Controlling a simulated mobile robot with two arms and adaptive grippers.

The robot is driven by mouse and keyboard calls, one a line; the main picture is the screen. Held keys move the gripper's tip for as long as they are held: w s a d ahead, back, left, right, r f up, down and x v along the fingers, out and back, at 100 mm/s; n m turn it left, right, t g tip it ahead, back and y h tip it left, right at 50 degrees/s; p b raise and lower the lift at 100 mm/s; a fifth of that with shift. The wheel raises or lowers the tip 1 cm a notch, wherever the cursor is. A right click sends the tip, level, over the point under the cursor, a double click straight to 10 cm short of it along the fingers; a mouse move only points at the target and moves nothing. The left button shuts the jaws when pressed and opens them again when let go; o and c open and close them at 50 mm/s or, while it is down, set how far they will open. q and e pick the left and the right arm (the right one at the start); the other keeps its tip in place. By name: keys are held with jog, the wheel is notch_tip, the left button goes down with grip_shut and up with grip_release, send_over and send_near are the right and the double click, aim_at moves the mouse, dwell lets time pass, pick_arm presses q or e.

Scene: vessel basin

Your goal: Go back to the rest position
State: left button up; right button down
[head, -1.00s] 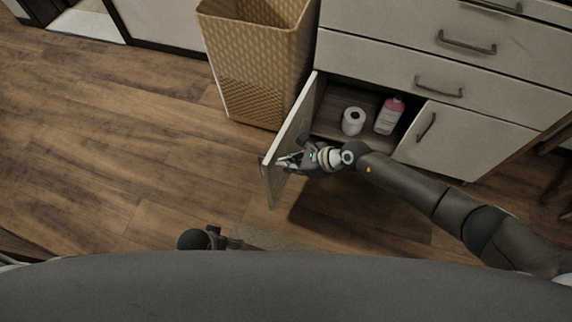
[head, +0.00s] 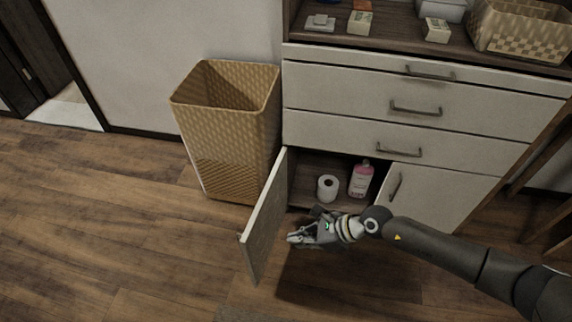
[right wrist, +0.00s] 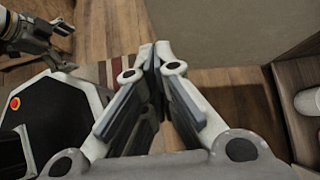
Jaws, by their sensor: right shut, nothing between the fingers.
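My right gripper (head: 297,239) is in front of the open lower cabinet, just right of the open door (head: 264,222). It is shut and empty; its fingers also meet in the right wrist view (right wrist: 154,55). A small gap shows between the fingertips and the door's inner face. My right arm reaches in from the lower right. My left gripper is out of the head view; part of my other arm shows at the upper left of the right wrist view.
The cabinet (head: 440,207) holds a toilet roll (head: 327,188) and a pink bottle (head: 361,180). A tall wicker basket (head: 228,140) stands left of the door. Closed drawers (head: 400,125) are above. The wooden floor (head: 120,220) at left is clear.

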jog(key=shift+a, duration=0.1)
